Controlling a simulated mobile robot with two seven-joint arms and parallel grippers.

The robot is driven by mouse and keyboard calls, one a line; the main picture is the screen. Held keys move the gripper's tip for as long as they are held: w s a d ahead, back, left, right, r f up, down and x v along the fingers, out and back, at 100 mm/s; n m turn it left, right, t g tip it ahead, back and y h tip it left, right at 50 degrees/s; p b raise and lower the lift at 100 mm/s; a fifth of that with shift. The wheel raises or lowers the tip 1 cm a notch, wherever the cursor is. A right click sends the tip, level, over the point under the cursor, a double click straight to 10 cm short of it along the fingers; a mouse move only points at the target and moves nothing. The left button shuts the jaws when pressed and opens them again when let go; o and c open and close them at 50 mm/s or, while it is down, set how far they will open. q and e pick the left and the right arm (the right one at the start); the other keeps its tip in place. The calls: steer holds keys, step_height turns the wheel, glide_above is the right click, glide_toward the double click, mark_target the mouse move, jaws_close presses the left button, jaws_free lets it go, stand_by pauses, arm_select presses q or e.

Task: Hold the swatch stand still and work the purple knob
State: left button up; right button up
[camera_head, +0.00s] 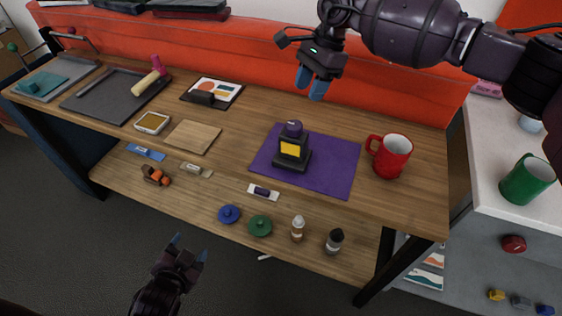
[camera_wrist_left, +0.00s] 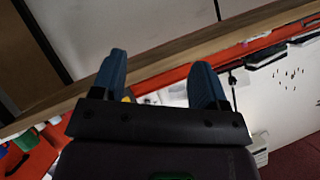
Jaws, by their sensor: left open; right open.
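The swatch stand (camera_head: 291,152) is a small black stand with a yellow panel. It stands upright on a purple mat (camera_head: 333,165) on the wooden table. The purple knob (camera_head: 292,128) sits on top of the stand. My right gripper (camera_head: 311,84) is open and empty above the back of the table, behind and above the stand, apart from it. My left gripper (camera_head: 188,247) is open and empty, low in front of the table; its blue fingers also show in the left wrist view (camera_wrist_left: 160,85). The stand is not recognisable in the left wrist view.
A red mug (camera_head: 389,156) stands right of the mat. A wooden board (camera_head: 192,137) and a picture card (camera_head: 217,91) lie to the left. A lower shelf holds bottles (camera_head: 298,228) and coloured discs (camera_head: 260,226). A red panel (camera_head: 250,55) runs along the back.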

arm_select(q)
steer(key=o, duration=0.6)
steer(key=w+d+m, duration=0.1)
steer(key=m, duration=0.1)
steer(key=w+d+r+m+t, duration=0.1)
steer(key=w+d+m, duration=0.1)
steer(key=m, duration=0.1)
steer(key=w+d+r+m, duration=0.1)
steer(key=w+d+m, duration=0.1)
steer(key=shift+r+m+h, duration=0.1)
steer(key=shift+m+h, duration=0.2)
steer(key=shift+h, duration=0.1)
steer(key=shift+c, duration=0.2)
steer(key=m+t+h, duration=0.4)
steer(key=m+h, duration=0.1)
steer(key=m, duration=2)
glide_toward(290, 151)
steer(key=w, duration=0.1)
steer(key=x, duration=1.1)
steer(key=shift+d+r, duration=0.1)
steer(key=shift+d, duration=0.1)
